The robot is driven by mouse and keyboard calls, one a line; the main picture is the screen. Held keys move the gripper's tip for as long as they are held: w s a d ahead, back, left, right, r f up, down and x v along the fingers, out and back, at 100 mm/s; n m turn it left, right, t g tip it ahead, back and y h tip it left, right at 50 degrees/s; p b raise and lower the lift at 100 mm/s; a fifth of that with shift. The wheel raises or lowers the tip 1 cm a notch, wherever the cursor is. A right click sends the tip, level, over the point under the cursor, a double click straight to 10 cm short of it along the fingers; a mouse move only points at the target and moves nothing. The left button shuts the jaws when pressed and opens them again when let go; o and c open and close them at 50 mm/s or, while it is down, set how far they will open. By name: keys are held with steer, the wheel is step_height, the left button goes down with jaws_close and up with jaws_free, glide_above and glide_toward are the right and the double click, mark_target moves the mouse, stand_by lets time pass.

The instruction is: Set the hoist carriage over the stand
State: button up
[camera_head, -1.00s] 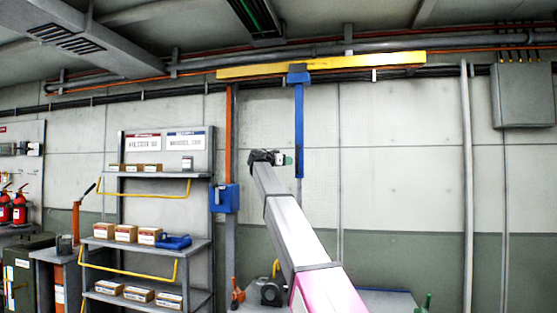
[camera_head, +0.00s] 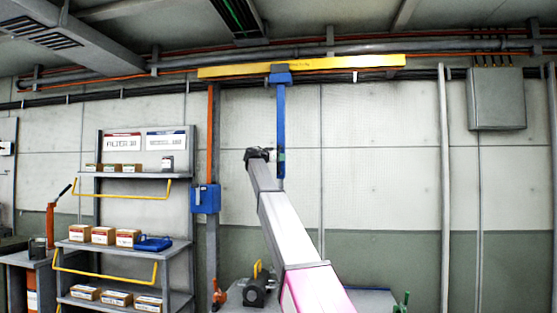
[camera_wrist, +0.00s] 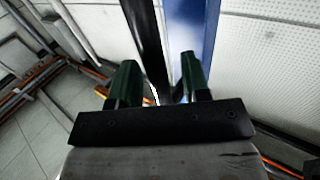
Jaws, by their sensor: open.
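The blue hoist carriage (camera_head: 281,79) sits on a yellow overhead beam (camera_head: 340,63), a little left of its middle. A long blue bar (camera_head: 281,110) hangs from the carriage; it also shows in the wrist view (camera_wrist: 188,30). My gripper (camera_head: 272,155) is near the bar's lower end in the head view. In the wrist view my gripper (camera_wrist: 158,75) is open, its green fingers apart. A dark upright strip and the blue bar appear between or just beyond them; contact cannot be told. A bench (camera_head: 375,300) with a dark machine (camera_head: 257,287) stands below; which part is the stand is unclear.
An orange and grey post (camera_head: 211,130) with a blue box (camera_head: 205,198) stands left of the bar. A shelf rack (camera_head: 165,245) with several cartons is further left. Pipes run along the wall; a grey cabinet (camera_head: 497,98) is at right. Wall space right of the bar is clear.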

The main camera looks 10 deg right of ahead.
steer(key=shift+w+d, duration=0.1)
steer(key=shift+d, duration=0.05)
jaws_close()
steer(key=w+a, duration=0.3)
steer(key=a, duration=0.7)
steer(key=shift+w, duration=0.15)
jaws_free()
steer(key=shift+a, duration=0.1)
steer(key=shift+a, duration=0.1)
steer(key=v, duration=1)
steer(key=shift+s+a, duration=0.2)
steer(key=shift+s, duration=0.1)
